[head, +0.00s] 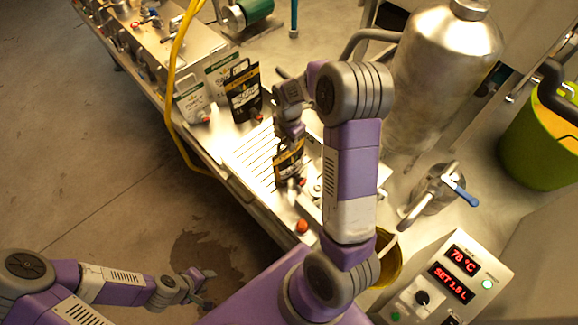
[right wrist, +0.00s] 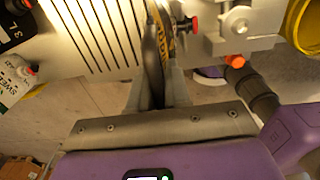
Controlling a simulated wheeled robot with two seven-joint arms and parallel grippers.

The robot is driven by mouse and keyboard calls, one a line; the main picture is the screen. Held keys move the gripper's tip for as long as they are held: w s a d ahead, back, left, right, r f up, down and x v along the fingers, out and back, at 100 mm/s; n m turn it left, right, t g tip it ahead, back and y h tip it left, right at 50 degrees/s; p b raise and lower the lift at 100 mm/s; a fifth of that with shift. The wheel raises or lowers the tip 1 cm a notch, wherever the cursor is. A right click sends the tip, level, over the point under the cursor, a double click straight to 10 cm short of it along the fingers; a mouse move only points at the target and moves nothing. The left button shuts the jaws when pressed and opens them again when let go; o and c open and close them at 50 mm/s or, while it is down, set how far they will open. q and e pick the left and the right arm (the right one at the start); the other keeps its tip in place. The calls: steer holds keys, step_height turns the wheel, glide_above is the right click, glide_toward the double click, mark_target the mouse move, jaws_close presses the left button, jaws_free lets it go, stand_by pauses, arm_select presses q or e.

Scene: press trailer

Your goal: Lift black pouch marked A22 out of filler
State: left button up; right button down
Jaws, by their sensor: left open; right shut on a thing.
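A black pouch with a yellow band (head: 289,163) is upright in my right gripper (head: 291,134), over the right end of the slotted drain tray. A red-orange cap shows at its lower right. Its marking is too small to read. In the right wrist view the pouch (right wrist: 153,48) is seen edge-on between the fingers of my right gripper (right wrist: 158,98), beside the metal filler block (right wrist: 238,22). I cannot tell whether the pouch still touches the filler. My left gripper (head: 204,289) is open and empty, low at the left, away from the bench.
Another black pouch (head: 243,94) and white pouches (head: 191,103) stand at the tray's (head: 250,152) far end. A yellow hose (head: 172,90) hangs over the bench edge. A steel tank (head: 440,75), blue-handled valve (head: 438,188) and control box (head: 452,280) are at right.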

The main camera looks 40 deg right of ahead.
steer(key=shift+w+r, duration=0.15)
steer(key=shift+r, duration=0.1)
steer(key=shift+r, duration=0.35)
step_height(320, 180, up, 17)
stand_by(0.3)
